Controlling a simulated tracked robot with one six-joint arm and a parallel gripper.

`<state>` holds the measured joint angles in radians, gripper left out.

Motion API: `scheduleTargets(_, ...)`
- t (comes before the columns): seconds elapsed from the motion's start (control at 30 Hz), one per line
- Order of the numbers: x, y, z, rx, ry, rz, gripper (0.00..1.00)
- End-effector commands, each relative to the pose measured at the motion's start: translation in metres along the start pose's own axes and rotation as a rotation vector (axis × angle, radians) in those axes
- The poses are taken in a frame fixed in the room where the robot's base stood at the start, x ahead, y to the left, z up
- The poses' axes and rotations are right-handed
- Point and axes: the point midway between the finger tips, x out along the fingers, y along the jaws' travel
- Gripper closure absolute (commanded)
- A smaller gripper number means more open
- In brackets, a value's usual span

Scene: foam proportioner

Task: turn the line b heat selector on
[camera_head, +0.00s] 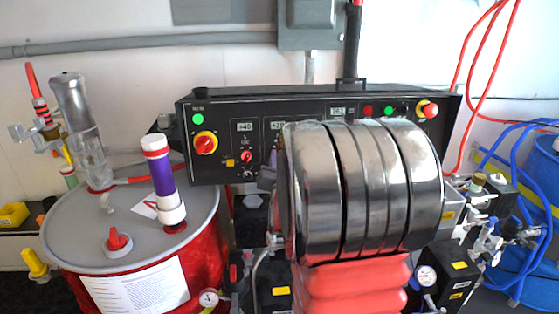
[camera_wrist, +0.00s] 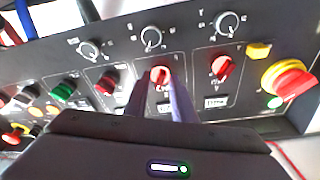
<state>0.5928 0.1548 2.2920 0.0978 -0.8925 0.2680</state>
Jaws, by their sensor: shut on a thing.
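The control panel (camera_head: 225,142) stands behind my arm and fills much of the wrist view (camera_wrist: 125,60). The line b heat selector, a small red knob (camera_wrist: 160,74), sits second in from the big red and yellow switch in the wrist view. My gripper (camera_wrist: 159,79) has its two fingers on either side of this knob and is shut on it. The similar red selector beside it (camera_wrist: 222,67) is apart from the fingers. Its lettering is too small to read in the wrist view. In the head view my arm hides the gripper and the held knob.
The big red and yellow switch (camera_wrist: 286,80) and a green light (camera_wrist: 275,103) are close by. Grey dials (camera_wrist: 151,38), a dark red knob (camera_wrist: 107,82) and a green knob (camera_wrist: 65,89) crowd the panel. A red drum (camera_head: 205,235) stands at left.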

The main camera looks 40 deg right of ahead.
Motion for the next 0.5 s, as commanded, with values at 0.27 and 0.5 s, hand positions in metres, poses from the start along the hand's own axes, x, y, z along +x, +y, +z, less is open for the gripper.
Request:
scheduleTargets(0.27, -0.0004, -0.0017, 0.0013, 0.150, -0.004, 0.029, 0.98)
scheduleTargets(0.5, 0.0001, -0.0010, -0.0003, 0.197, 0.000, 0.040, 0.98)
